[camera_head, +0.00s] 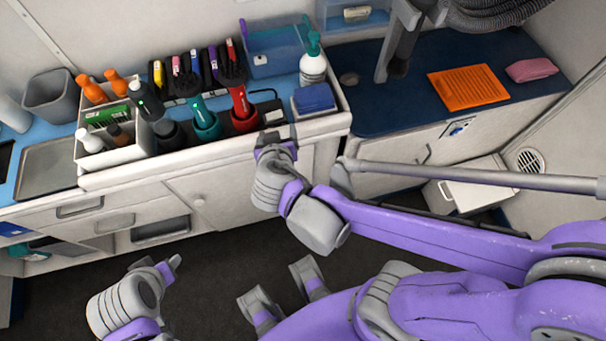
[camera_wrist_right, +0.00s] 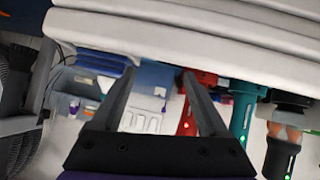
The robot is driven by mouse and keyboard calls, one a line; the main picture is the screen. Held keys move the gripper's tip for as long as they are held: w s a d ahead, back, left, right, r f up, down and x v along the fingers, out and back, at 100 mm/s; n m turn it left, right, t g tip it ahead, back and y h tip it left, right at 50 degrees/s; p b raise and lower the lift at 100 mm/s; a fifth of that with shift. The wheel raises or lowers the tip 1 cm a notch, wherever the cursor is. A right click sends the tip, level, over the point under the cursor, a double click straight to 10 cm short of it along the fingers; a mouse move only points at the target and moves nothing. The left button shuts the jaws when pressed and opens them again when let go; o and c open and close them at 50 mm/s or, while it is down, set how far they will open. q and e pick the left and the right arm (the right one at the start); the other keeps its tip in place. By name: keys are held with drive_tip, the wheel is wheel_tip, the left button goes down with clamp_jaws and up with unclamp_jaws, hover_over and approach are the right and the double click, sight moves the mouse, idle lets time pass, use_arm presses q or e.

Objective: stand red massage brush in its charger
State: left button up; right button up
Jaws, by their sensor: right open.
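A teal brush (camera_head: 203,113) and a black one (camera_head: 146,101) stand left of the red brush. A white pump bottle (camera_head: 313,68) and a blue-topped box (camera_head: 313,98) are to its right. A white caddy (camera_head: 110,155) stands left. The counter lip (camera_head: 215,157) lies close to my right gripper.

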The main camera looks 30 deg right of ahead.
drive_tip(key=s+f+n+g+y, duration=0.1)
drive_tip(key=s+f+g+y, duration=0.1)
drive_tip(key=s, duration=0.4)
drive_tip(key=s+f+n+g+y, duration=0.2)
drive_tip(key=s+y, duration=0.1)
drive_tip(key=s, duration=0.4)
drive_tip(key=shift+g, duration=0.4)
